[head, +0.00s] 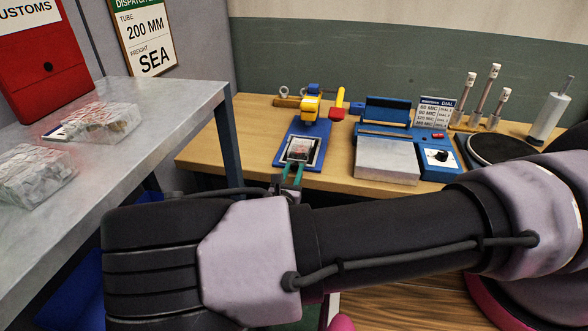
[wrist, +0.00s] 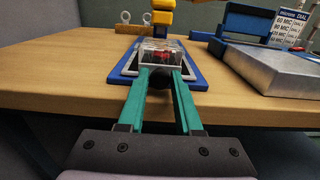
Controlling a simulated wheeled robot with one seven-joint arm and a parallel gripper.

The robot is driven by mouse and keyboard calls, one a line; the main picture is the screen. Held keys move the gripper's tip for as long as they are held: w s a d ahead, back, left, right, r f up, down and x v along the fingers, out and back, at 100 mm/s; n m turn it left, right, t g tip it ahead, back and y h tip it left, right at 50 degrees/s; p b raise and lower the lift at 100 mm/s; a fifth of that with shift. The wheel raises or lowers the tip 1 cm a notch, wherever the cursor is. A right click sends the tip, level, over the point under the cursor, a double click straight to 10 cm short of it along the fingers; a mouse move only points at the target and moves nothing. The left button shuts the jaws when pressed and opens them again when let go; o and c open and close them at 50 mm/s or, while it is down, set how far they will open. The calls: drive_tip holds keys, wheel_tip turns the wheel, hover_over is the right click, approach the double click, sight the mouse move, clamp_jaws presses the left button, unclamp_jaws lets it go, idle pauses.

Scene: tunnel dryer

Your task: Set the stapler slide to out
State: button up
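The stapler (head: 311,103) has a yellow head over a blue base (head: 323,127) on the wooden bench. Its dark, framed slide (head: 316,151) sits at the front of the base and carries a clear pack (head: 299,149) with a red and dark filling. The slide and pack (wrist: 162,52) also show in the wrist view, in front of the yellow head (wrist: 162,16). A dark round knob (wrist: 158,80) is at the slide's near edge. My gripper (wrist: 160,77) has its green fingers on both sides of the knob, and they appear closed on it. My gripper (head: 293,169) partly hides the slide's front.
A blue sealer (head: 437,160) with a metal plate (head: 387,161) stands right of the stapler. Steel table (head: 150,105) at left holds clear packs (head: 100,122). Tubes and a dark round plate (head: 497,149) stand at right.

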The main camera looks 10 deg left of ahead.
drive_tip(key=o, duration=0.3)
drive_tip(key=shift+s, duration=0.25)
drive_tip(key=shift+s, duration=0.1)
drive_tip(key=s, duration=1)
drive_tip(key=shift+s+a, duration=0.2)
drive_tip(key=shift+s, duration=0.1)
